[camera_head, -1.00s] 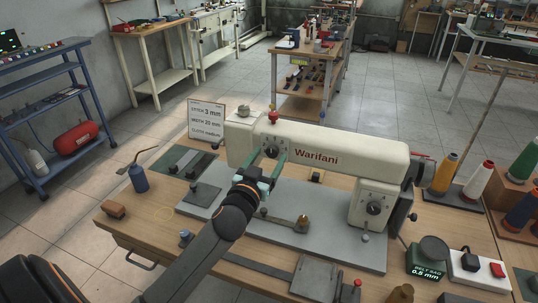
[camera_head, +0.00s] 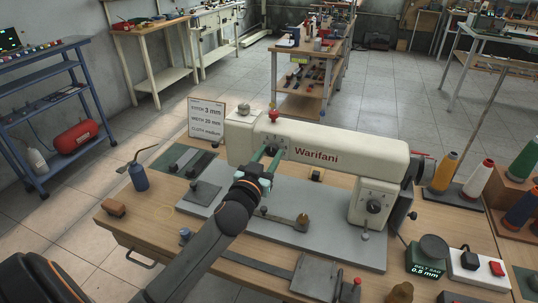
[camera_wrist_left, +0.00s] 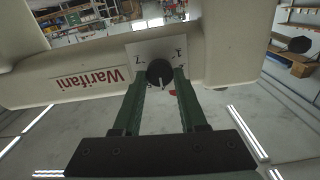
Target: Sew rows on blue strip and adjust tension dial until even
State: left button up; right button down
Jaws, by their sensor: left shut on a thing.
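The cream sewing machine (camera_head: 330,149) marked Warifani stands on a grey bed plate. My left gripper (camera_head: 270,155) is at the front of its left end, fingers pointing at the machine head. In the left wrist view, the gripper (camera_wrist_left: 159,77) is shut on a round black dial (camera_wrist_left: 159,72) with a white pointer, on a pale plate with numbers. My fingers mostly hide this dial in the head view. A second dark dial (camera_head: 374,207) is on the machine's right column. I cannot pick out a blue strip. My right gripper is not in view.
A sign (camera_head: 206,118) stands behind the machine's left end.

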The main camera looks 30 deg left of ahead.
pick_arm(q)
jog(key=shift+m, duration=0.3)
grip_shut()
jog(key=m+p, duration=0.1)
jog(key=m, duration=0.1)
jog(key=shift+m+p, duration=0.3)
jog(key=shift+d+m+p, duration=0.1)
jog(key=shift+m+p, duration=0.65)
jog(key=shift+m, duration=1.45)
jog(key=o, duration=1.1)
grip_release()
